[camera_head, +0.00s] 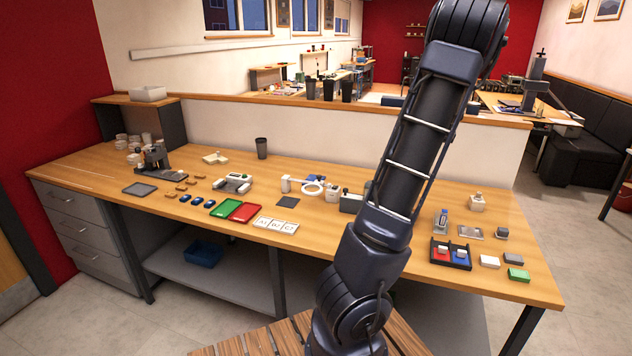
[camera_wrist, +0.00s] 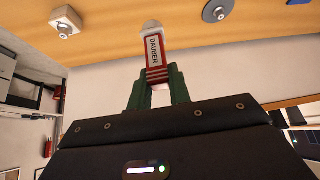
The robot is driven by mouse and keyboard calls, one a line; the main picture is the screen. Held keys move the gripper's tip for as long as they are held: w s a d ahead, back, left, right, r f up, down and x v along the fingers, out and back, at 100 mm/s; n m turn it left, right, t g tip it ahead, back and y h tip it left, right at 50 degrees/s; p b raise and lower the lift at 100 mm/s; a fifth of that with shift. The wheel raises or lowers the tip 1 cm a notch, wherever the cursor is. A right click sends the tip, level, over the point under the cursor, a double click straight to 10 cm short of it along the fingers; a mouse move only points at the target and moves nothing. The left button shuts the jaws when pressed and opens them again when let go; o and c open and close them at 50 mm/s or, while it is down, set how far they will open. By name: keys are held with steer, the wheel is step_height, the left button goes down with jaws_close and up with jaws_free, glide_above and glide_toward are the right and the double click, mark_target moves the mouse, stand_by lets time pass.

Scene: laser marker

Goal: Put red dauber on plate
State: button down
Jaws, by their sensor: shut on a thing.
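The red dauber (camera_wrist: 155,50) has a white rounded tip, a red-edged label reading DAUBER and red stripes. My gripper (camera_wrist: 159,88) is shut on it, with a green finger on each side, in the wrist view. The dauber and my gripper are out of frame in the head view, where only my arm shows. A small silvery plate (camera_head: 470,232) lies on the right part of the bench. A dark flat square (camera_head: 139,189) lies at the far left and another (camera_head: 288,202) near the middle. I cannot tell which is the task's plate.
A blue-and-white upright item (camera_head: 441,220) stands left of the silvery plate. A black tray (camera_head: 433,262) with red and blue pads lies in front. A beige block with a knob (camera_head: 478,202) sits behind; a small grey block (camera_head: 501,233) is to the right.

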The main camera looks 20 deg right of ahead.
steer(key=w+a+n+y, duration=0.1)
steer(key=w+a, duration=0.1)
steer(key=w, duration=0.5)
steer(key=w+a+n, duration=0.1)
steer(key=w+a, duration=0.2)
steer(key=w, duration=0.5)
steer(key=w+a+n+t+y, duration=0.1)
steer(key=w+a+n, duration=0.2)
steer(key=w+a, duration=1.05)
steer(key=w+a+n+y, duration=0.2)
steer(key=w+a, duration=0.9)
steer(key=w, duration=0.5)
steer(key=f, duration=2)
steer(key=shift+a, duration=0.3)
steer(key=shift+f, duration=0.2)
steer(key=c, duration=1.3)
jaws_free()
